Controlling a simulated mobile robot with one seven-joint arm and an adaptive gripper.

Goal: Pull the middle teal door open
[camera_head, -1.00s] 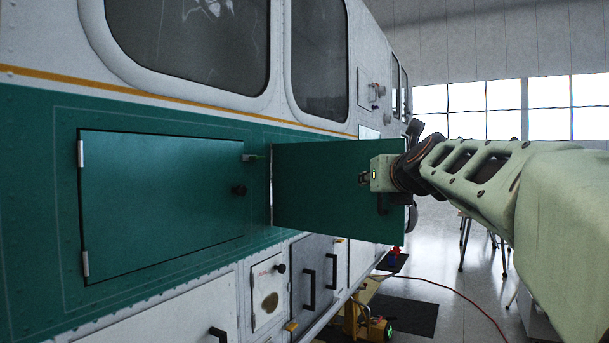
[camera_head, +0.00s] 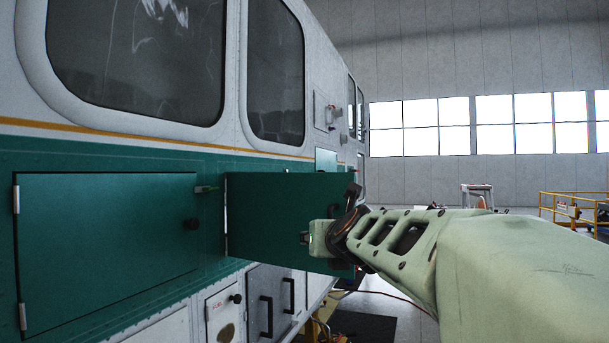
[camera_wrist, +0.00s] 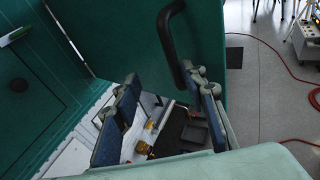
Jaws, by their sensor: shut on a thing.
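The middle teal door (camera_head: 270,205) stands swung out from the vehicle's side, hinged along its left edge. It fills the top middle of the wrist view (camera_wrist: 125,40). Its black curved handle (camera_wrist: 168,38) runs down toward the right finger. My gripper (camera_head: 308,238) is at the lower right part of the door's face. The exact contact is partly hidden by the right finger.
A closed teal door (camera_head: 105,240) with a black knob (camera_head: 191,224) lies left of the open one. Grey lower panels (camera_head: 277,300) sit below. A red hose (camera_wrist: 270,50) crosses the floor.

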